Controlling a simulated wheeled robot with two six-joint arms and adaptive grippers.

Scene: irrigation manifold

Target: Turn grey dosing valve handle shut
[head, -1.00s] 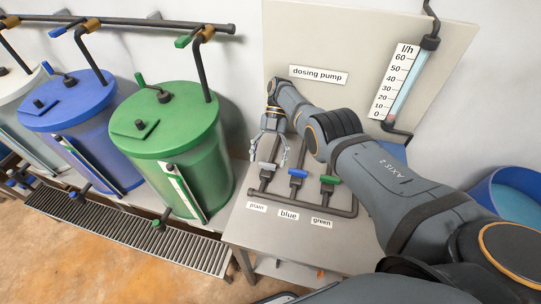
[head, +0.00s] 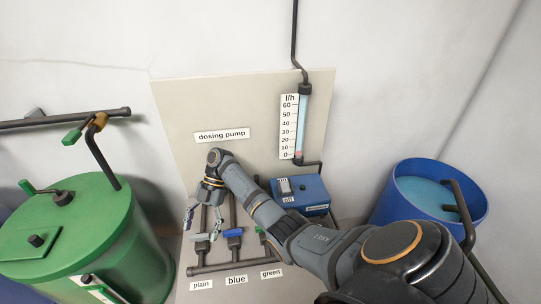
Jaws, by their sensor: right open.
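The grey dosing valve handle (head: 201,238) sits on the pipe above the "plain" label (head: 201,285). It looks set crosswise to its upright pipe. My right gripper (head: 203,222) is open, with its fingers spread above the grey handle, one towards each end. Whether a finger touches the handle I cannot tell. The blue handle (head: 234,233) is just to the right, also crosswise. The green handle (head: 262,230) is partly hidden by my right arm. My left gripper is out of view.
A blue pump box (head: 301,194) stands behind my right arm, below the flow gauge (head: 302,125), whose reddish float is near 0. A green tank (head: 60,235) stands at left and a blue tub (head: 415,195) at right.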

